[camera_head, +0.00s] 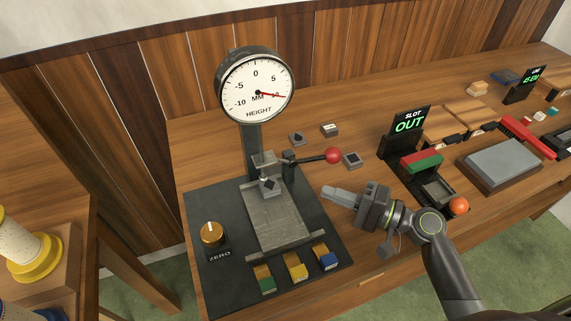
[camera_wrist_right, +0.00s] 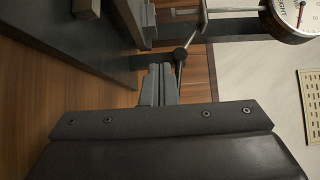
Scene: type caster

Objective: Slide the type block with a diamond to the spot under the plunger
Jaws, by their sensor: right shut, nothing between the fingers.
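My right gripper (camera_head: 325,193) is shut and empty, to the right of the plate and apart from the block. Its closed fingers also show in the right wrist view (camera_wrist_right: 159,85). The block cannot be made out clearly there. My left gripper is not in view.
The dial (camera_head: 257,88) stands above the gauge. A red-knobbed lever (camera_head: 333,155) sticks out right of the plunger. Loose type blocks lie behind, one near the lever (camera_head: 351,159). Coloured keys (camera_head: 296,268) and a zero knob (camera_head: 211,233) edge the base. A slot device (camera_head: 422,160) stands right.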

